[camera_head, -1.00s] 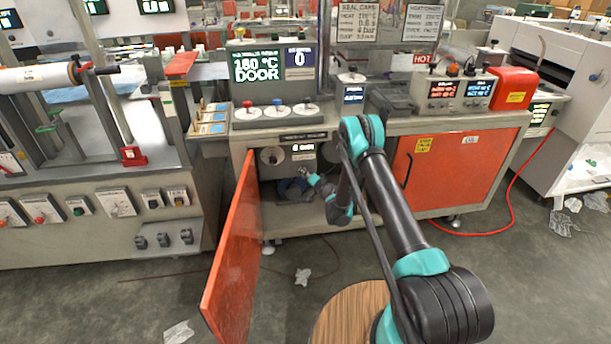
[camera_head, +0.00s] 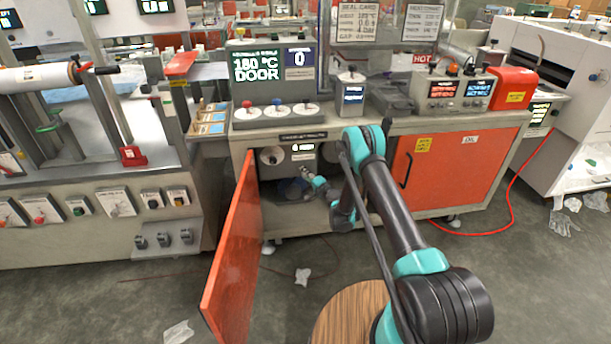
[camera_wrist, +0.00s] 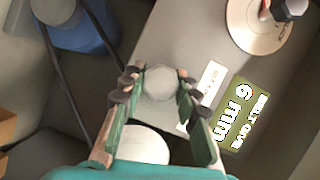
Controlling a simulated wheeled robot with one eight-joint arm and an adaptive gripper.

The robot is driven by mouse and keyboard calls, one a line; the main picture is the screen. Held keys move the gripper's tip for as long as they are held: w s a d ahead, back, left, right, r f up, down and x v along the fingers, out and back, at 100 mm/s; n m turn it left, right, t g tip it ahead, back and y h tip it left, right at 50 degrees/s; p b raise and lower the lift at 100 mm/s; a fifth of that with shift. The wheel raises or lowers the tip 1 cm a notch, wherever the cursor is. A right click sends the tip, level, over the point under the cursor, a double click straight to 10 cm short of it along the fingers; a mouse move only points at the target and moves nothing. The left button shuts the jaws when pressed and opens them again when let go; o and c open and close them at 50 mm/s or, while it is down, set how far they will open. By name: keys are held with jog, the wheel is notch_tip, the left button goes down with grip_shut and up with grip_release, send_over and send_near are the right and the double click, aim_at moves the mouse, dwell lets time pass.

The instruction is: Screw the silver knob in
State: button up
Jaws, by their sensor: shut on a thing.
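In the wrist view my gripper (camera_wrist: 152,98) has its green fingers on both sides of a pale silver knob (camera_wrist: 160,82) and is shut on it. The knob sits against a grey panel, beside a small white label and a display reading "6 mm" (camera_wrist: 243,112). How far the knob's thread is in is hidden. In the head view my gripper (camera_head: 306,175) reaches into the open cabinet bay below the 180 °C console. The knob is too small to tell there.
An orange door (camera_head: 232,250) stands open left of my arm. A second round dial (camera_wrist: 262,25) with a dark knob is on the same panel. A blue container (camera_wrist: 88,25) and a dark belt lie beside it. A closed orange cabinet (camera_head: 455,172) is to the right.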

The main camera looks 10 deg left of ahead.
jog(key=o, duration=1.2)
jog(key=shift+r, duration=0.1)
jog(key=o, duration=0.4)
notch_tip(320, 180, up, 8)
jog(key=shift+s+a+r, duration=0.1)
jog(key=shift+r, duration=0.15)
jog(key=shift+a+r, duration=0.1)
jog(key=shift+r, duration=0.2)
jog(key=c, duration=0.4)
jog(key=shift+r, duration=0.35)
jog(key=shift+d, duration=0.2)
